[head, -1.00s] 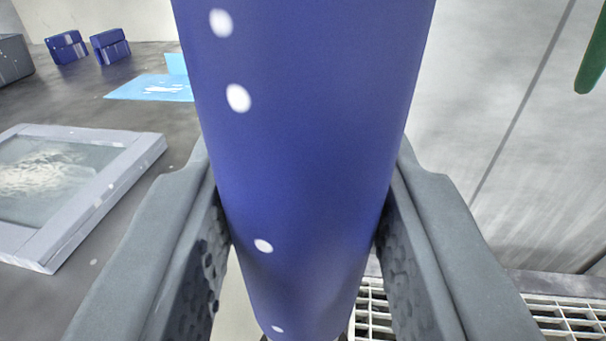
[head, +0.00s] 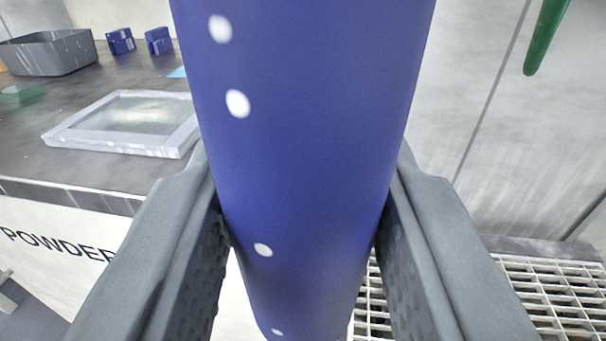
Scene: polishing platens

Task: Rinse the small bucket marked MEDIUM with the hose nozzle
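A large blue cylindrical thing with white spots (head: 300,130) fills the middle of the head view, between the fingers of my gripper (head: 305,235). Both dark grey fingers press against its sides, so my gripper is shut on it. I cannot tell from this view whether it is the hose nozzle; its ends are out of view or hidden. No bucket marked MEDIUM shows. A green tapered thing (head: 545,38) hangs at the upper right in front of the pale wall.
A dark counter (head: 110,180) at the left carries a framed glass plate (head: 130,122), a grey bin (head: 48,54) and two blue blocks (head: 140,41). Its front reads POWDER (head: 58,245). A white floor grating (head: 550,295) lies at the lower right.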

